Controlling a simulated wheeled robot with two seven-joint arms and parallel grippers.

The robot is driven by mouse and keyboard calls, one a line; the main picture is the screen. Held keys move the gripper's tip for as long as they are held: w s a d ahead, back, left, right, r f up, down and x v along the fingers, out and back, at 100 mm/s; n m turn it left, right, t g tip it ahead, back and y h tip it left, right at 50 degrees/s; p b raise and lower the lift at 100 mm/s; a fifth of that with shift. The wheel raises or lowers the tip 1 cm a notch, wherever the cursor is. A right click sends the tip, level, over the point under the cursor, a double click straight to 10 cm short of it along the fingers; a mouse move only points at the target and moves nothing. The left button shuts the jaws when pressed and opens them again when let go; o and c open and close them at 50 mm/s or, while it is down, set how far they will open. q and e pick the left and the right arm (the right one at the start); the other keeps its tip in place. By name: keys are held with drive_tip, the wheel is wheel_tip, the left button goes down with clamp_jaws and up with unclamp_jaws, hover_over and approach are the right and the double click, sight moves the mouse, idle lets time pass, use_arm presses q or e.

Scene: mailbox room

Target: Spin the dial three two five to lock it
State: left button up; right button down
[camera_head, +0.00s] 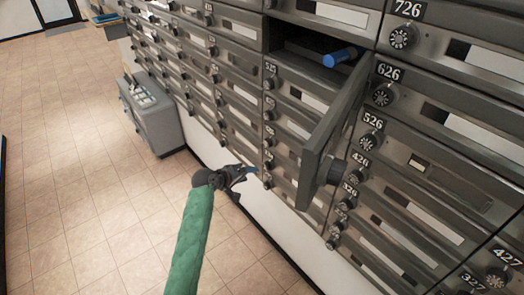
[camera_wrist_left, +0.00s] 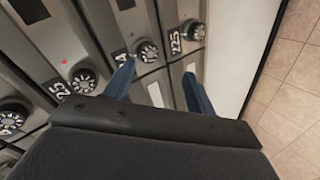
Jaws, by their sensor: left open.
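My left gripper (camera_head: 248,172) is open and empty beside the lower part of the column of small dials on the mailbox wall. In the left wrist view its two blue fingers (camera_wrist_left: 160,78) straddle the front of a locker edge. A dark dial (camera_wrist_left: 147,50) with a white numbered face shows just beyond the left finger, which partly covers its label. Another dial (camera_wrist_left: 194,31) at the upper right has a label that seems to read 225. A third dial (camera_wrist_left: 83,82) sits to the left, its label partly legible. I cannot tell for sure which is 325. The right gripper is not in view.
A mailbox door (camera_head: 325,150) stands swung open to the right of the gripper. A blue cylinder (camera_head: 340,57) lies in the open compartment above. Closed mailboxes surround them. A grey bin (camera_head: 152,115) stands at the left; the tiled floor (camera_head: 90,190) is clear.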

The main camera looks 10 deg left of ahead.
use_arm(q)
wheel_tip(320, 180, up, 4)
drive_tip(key=n+t+h, duration=0.2)
drive_tip(key=n, duration=0.3)
drive_tip(key=n+t+h, duration=0.2)
drive_tip(key=n, duration=0.8)
approach(266, 145)
drive_tip(key=w, duration=0.1)
drive_tip(key=p+x, duration=0.1)
drive_tip(key=x, duration=0.5)
drive_tip(key=shift+d+r+p, duration=0.15)
drive_tip(key=shift+p, duration=0.15)
drive_tip(key=shift+w+d, duration=0.45)
drive_tip(key=shift+w, duration=0.05)
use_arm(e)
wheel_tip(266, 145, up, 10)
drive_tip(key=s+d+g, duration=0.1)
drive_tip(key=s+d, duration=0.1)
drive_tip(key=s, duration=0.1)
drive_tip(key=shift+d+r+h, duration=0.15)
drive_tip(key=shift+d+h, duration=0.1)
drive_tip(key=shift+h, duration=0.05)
use_arm(q)
drive_tip(key=shift+c, duration=0.3)
drive_tip(key=c, duration=0.9)
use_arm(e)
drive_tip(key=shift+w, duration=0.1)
